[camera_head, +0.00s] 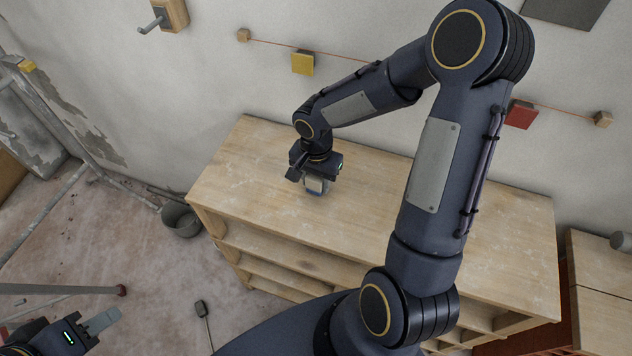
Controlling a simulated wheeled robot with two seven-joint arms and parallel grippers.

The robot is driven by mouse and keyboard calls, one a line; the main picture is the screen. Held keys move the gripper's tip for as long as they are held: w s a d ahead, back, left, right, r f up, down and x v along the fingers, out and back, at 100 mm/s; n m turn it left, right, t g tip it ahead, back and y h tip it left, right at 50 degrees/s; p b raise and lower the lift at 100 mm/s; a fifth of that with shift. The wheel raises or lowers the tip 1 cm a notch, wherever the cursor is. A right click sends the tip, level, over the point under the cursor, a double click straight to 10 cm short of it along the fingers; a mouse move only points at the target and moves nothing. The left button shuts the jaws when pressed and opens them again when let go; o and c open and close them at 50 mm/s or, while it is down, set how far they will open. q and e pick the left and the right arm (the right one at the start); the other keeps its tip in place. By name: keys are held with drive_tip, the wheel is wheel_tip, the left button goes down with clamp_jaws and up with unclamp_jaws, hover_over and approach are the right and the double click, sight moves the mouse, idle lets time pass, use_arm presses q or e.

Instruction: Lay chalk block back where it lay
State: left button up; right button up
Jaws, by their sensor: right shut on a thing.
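My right gripper (314,176) reaches down over the wooden workbench (270,190), near the left part of its top. It is shut on a small pale block (315,187), which I take to be the chalk block. The block is partly hidden by the gripper and is at or just above the bench top; I cannot tell if it touches. My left gripper (104,321) shows at the bottom left, low over the floor and away from the bench. Only part of its fingers shows, so its opening is unclear.
A yellow square (302,63) and a red square (521,114) hang on a string along the wall. A wooden cabinet (600,300) stands at the right. Much of the bench top looks clear.

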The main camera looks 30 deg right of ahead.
drive_tip(key=shift+f, duration=0.65)
drive_tip(key=o, duration=1.1)
drive_tip(key=shift+c, duration=0.2)
drive_tip(key=shift+s+f, duration=0.1)
drive_tip(key=r, duration=0.7)
drive_tip(key=shift+w+d+r, duration=0.1)
drive_tip(key=shift+w+d, duration=0.05)
drive_tip(key=shift+w, duration=0.1)
drive_tip(key=s+a+r+n+t+y, duration=0.2)
drive_tip(key=s+r+n, duration=0.2)
drive_tip(key=s, duration=0.4)
drive_tip(key=s+a+r+n+t+y, duration=0.1)
drive_tip(key=s+a+r+n+t, duration=0.1)
drive_tip(key=s+r+n, duration=0.3)
drive_tip(key=s+r+t, duration=0.1)
drive_tip(key=s, duration=0.3)
drive_tip(key=shift+a+r+t+y, duration=0.2)
drive_tip(key=shift+r+t+y, duration=0.1)
drive_tip(key=shift+r+y, duration=0.1)
